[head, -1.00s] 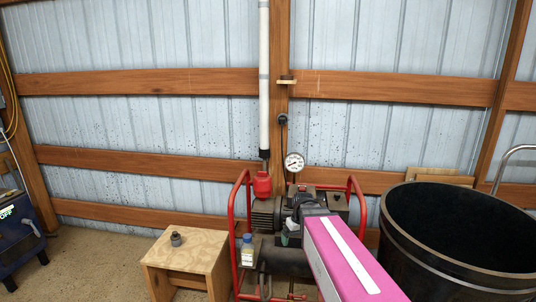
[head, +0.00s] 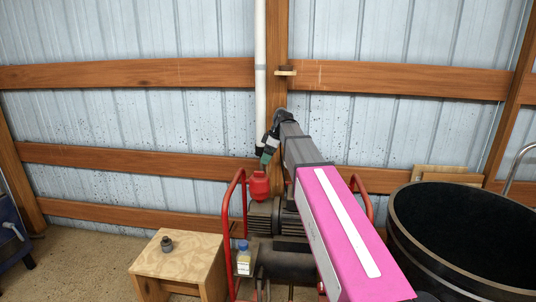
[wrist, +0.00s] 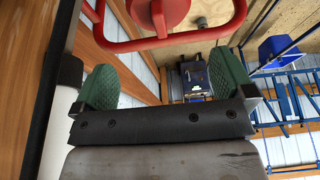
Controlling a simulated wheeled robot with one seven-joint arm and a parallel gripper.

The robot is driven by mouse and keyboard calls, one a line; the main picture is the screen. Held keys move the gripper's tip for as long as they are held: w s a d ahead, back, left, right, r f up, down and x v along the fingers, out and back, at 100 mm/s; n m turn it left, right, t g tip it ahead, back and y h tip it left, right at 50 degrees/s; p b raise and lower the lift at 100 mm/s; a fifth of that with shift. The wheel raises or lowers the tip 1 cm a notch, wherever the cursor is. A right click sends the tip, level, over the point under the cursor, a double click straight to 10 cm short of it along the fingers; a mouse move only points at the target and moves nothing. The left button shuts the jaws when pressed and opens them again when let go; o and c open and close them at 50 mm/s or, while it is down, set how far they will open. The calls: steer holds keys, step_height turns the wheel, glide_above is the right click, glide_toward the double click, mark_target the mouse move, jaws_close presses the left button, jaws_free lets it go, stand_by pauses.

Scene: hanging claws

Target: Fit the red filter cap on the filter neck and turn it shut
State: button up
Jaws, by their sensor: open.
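A red, rounded piece with a narrower top (head: 259,186), which looks like the filter cap, sits on the compressor just below a white vertical pipe. My gripper (head: 268,156) is beside the pipe, just above the red piece. In the wrist view my gripper (wrist: 165,82) is open, its green fingers wide apart with nothing between them.
The compressor's red tube frame (head: 226,210) stands around it. A wooden stool (head: 205,255) at left holds a small dark grey fitting (head: 166,243). A bottle (head: 243,258) stands before the compressor. A black tub (head: 398,240) is at right. Floor is clear at left.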

mark_target(259, 172)
steer(key=x, duration=1)
steer(key=shift+d, duration=0.1)
steer(key=shift+c, duration=0.3)
steer(key=c, duration=0.9)
steer(key=shift+s+m+t, duration=0.15)
steer(key=shift+m+t, duration=0.35)
steer(key=shift+m, duration=0.7)
steer(key=m+t+h, duration=0.1)
steer(key=m, duration=0.2)
steer(key=o, duration=1)
steer(key=shift+c, duration=0.2)
steer(key=shift+r, duration=0.1)
steer(key=shift+r, duration=2.9)
